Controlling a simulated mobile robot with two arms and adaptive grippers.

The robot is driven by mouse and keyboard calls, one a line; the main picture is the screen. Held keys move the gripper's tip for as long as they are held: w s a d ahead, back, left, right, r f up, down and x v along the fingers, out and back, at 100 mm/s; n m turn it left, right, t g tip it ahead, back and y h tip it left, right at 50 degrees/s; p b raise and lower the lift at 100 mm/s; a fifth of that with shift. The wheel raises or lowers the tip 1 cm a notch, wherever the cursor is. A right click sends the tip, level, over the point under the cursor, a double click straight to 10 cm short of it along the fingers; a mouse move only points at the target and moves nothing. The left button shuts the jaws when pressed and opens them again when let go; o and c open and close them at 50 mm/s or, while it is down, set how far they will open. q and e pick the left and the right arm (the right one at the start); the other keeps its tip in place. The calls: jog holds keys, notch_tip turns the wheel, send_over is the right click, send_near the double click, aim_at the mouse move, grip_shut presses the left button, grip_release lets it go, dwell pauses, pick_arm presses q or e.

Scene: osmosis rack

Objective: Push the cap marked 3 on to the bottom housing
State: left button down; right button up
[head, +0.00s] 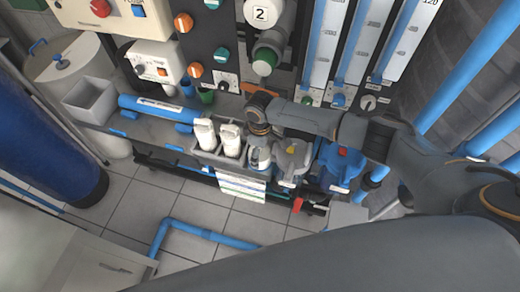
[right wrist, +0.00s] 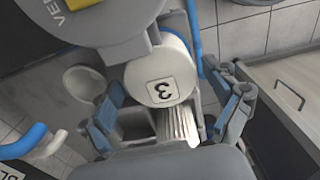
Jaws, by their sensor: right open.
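The cap marked 3 (right wrist: 160,84) is a white round part with a black-framed number label, in the middle of the right wrist view. My right gripper (right wrist: 165,98) is open, with one blue-grey finger to each side of the cap; I cannot tell whether they touch it. In the head view my right gripper (head: 258,128) points down at the front of the rack, mostly hidden by its own wrist. I cannot make out the cap there. I cannot pick out the bottom housing for certain in either view. My left gripper is not in view.
Two white bottles (head: 231,139) stand in a grey holder left of my right gripper. Grey and blue jugs (head: 340,168) stand to its right. A housing marked 2 (head: 262,14) hangs above. Blue pipes and a control panel surround the space; tiled floor lies in front.

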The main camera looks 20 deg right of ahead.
jog(key=c, duration=1)
notch_tip(320, 180, up, 9)
jog(key=p, duration=0.9)
jog(key=shift+c, duration=0.2)
jog(key=shift+r, duration=0.15)
